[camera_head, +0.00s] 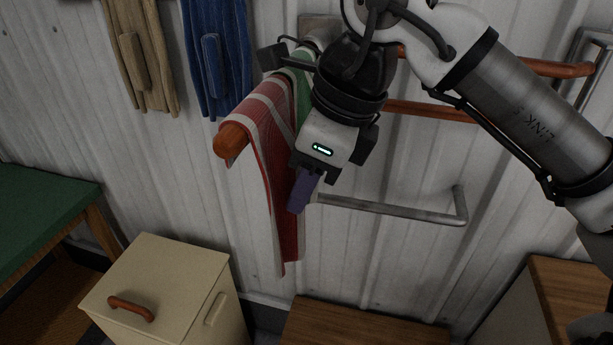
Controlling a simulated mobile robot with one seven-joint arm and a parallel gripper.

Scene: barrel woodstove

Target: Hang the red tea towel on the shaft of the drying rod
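The red tea towel (267,130), with pale stripes, lies draped over a wooden rod near its rounded end (231,140). A long part hangs down in front of the wall, and its lower end is free in the air. My gripper (301,194) points down at the right edge of the hanging part, with its purple fingers overlapping the towel in the picture. I cannot tell whether the fingers are apart or touch the cloth. My wrist hides the middle of the rod and part of the towel's right side.
A green cloth (303,82) hangs behind the red towel. More wooden rod (430,109) shows to the right, with a metal bar (390,209) below. Tan (143,50) and blue (217,55) gloves hang at left. A cream lidded box (160,275) stands below.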

